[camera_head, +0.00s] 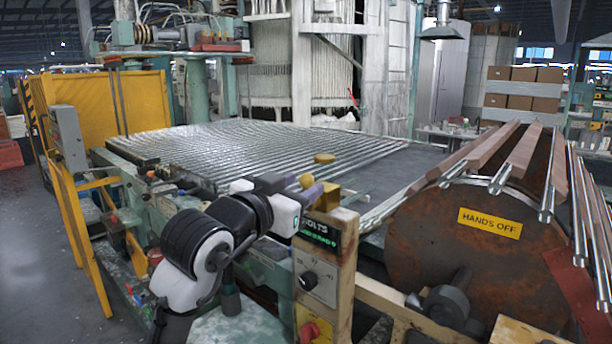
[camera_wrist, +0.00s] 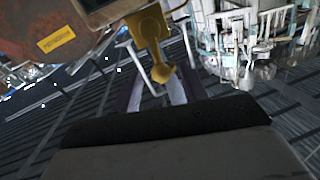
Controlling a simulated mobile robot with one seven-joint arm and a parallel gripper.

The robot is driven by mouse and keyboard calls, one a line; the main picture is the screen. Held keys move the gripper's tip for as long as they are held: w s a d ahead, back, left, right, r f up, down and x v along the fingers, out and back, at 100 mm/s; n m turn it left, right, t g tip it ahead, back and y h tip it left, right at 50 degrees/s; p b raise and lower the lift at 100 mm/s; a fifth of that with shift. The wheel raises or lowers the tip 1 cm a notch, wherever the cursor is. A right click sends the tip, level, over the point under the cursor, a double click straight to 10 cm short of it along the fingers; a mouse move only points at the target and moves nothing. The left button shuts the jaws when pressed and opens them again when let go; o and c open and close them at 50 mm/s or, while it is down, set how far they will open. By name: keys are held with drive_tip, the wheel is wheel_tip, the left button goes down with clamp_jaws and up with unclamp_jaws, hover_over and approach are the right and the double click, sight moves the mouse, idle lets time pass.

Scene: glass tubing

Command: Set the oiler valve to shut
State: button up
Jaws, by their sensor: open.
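A yellow lever (camera_wrist: 150,42) with a rounded end shows in the wrist view; it appears to be the oiler valve's handle, though no label on it is readable. Its rounded end lies in the picture between the two fingers of my gripper (camera_wrist: 163,88), which are spread apart. I cannot tell whether they touch it. In the head view my gripper (camera_head: 318,192) is above the top of the wooden control post, with a small yellow knob (camera_head: 306,181) just behind it. Part of the valve is hidden there by my gripper and arm.
The control post (camera_head: 341,280) carries a lit volts display (camera_head: 318,233), a black dial (camera_head: 308,281) and a red knob (camera_head: 309,330). A rusty drum (camera_head: 450,250) with a "HANDS OFF" sign stands right. Glass tubes (camera_head: 270,145) lie behind. Yellow rails (camera_head: 80,235) stand left.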

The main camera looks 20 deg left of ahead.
drive_tip(key=shift+w+d, duration=0.15)
drive_tip(key=shift+w, duration=0.55)
drive_tip(key=shift+w+d, duration=0.1)
drive_tip(key=shift+w, duration=0.6)
drive_tip(key=shift+c, duration=0.3)
drive_tip(key=c, duration=0.9)
clamp_jaws()
